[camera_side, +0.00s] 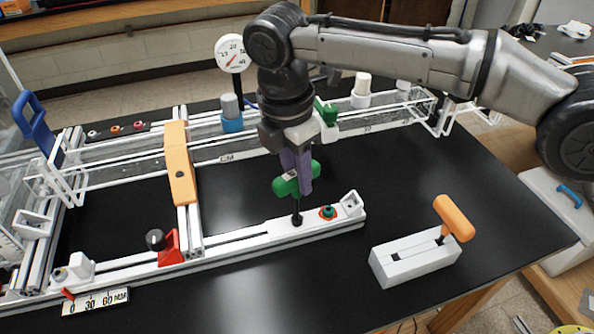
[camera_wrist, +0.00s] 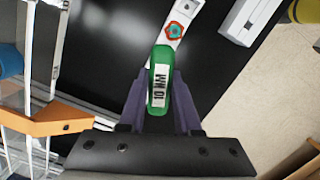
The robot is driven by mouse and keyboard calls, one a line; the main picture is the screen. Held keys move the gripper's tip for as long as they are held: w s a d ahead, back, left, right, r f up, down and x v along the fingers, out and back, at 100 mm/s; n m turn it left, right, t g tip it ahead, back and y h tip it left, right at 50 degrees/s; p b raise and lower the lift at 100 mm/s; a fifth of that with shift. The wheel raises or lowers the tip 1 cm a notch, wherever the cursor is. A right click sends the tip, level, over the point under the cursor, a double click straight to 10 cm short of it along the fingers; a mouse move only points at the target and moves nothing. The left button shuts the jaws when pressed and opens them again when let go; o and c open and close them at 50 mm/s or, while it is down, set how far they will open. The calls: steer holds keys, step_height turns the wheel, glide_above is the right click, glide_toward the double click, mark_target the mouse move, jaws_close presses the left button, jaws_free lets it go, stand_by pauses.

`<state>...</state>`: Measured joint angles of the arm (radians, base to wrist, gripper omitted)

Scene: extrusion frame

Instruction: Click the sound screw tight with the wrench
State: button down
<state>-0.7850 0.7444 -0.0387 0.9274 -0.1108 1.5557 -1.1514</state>
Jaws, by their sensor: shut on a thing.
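My gripper (camera_side: 296,172), with purple fingers, is shut on the green handle of a wrench (camera_side: 284,187). In the wrist view the wrench (camera_wrist: 159,65) lies between the fingers and its label reads 10 NM. Its dark shaft points down to a black round spot (camera_side: 297,221) on the white rail plate (camera_side: 270,228); I cannot tell whether that is a screw head or a hole, or whether the tip is seated. I cannot tell which is the sound screw.
An orange-handled tool (camera_side: 453,218) stands in a white block (camera_side: 414,262) at the right. A red clamp with a black knob (camera_side: 170,248) sits on the rail. An orange bar (camera_side: 180,165) crosses the frame at left. A dial gauge (camera_side: 231,53) stands behind.

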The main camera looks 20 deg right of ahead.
steer(key=shift+f+m, duration=0.15)
steer(key=shift+m, duration=0.55)
steer(key=shift+m+g, duration=0.3)
steer(key=shift+m, duration=0.5)
steer(key=shift+m, duration=0.7)
steer(key=shift+m, duration=0.8)
steer(key=shift+f, duration=0.1)
